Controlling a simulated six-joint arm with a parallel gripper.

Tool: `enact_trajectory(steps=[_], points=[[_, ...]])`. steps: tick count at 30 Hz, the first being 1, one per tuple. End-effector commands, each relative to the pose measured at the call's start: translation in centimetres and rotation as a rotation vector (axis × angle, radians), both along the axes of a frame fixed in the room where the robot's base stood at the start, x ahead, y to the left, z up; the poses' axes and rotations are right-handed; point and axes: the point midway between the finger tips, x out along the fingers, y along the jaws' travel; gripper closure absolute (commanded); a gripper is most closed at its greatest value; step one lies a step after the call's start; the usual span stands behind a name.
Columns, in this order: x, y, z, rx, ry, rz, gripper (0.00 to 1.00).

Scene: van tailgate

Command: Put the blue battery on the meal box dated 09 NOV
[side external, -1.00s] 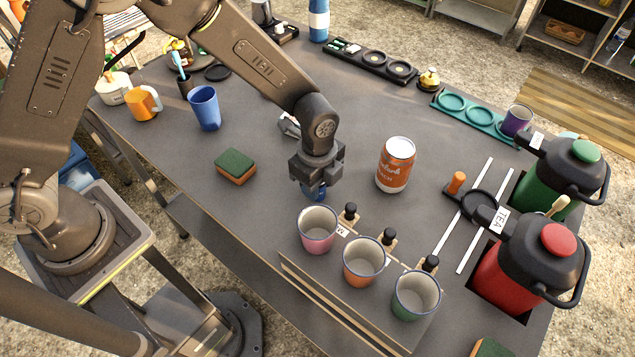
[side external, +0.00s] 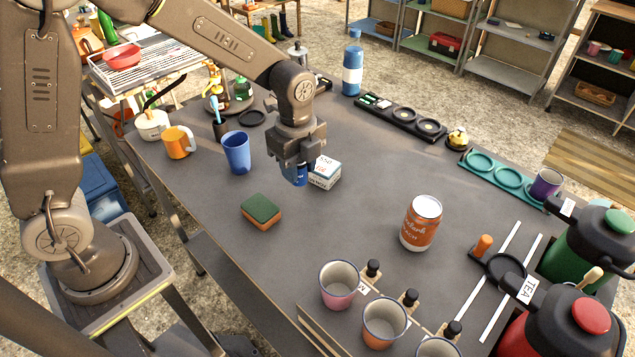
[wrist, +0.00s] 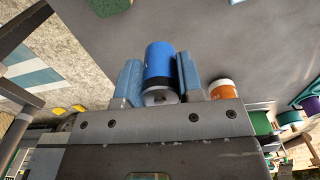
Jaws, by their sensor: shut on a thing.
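My gripper (side external: 297,167) is shut on the blue battery (side external: 300,175) and holds it upright over the table. In the wrist view the blue battery (wrist: 159,66) sits between the two fingers of my gripper (wrist: 160,80); its silver end with a black band faces the camera. A small white box (side external: 325,173) with printed marks stands on the table just right of the battery, partly hidden behind it. Its print is too small to read as a date. I cannot tell whether the battery touches it.
A green and orange sponge (side external: 261,211) lies in front, left of the gripper. A blue cup (side external: 236,153) stands to the left and an orange can (side external: 421,223) to the right. Several mugs (side external: 339,284) line the front. The table between sponge and can is clear.

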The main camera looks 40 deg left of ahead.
Motion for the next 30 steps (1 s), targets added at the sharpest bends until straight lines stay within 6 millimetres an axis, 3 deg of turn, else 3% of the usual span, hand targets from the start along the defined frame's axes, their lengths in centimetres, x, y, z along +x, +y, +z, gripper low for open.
enact_trajectory(steps=[9,12,16,20,30], points=[[5.3,9.4,3.3,0.0,-0.005,-0.08,0.93],[6.3,12.1,4.3,0.0,-0.004,-0.109,0.93],[6.9,14.3,4.9,0.0,-0.002,-0.137,0.93],[7.5,13.8,4.4,-0.001,0.0,-0.15,0.93],[10.5,7.1,0.0,-0.001,0.0,-0.153,0.93]])
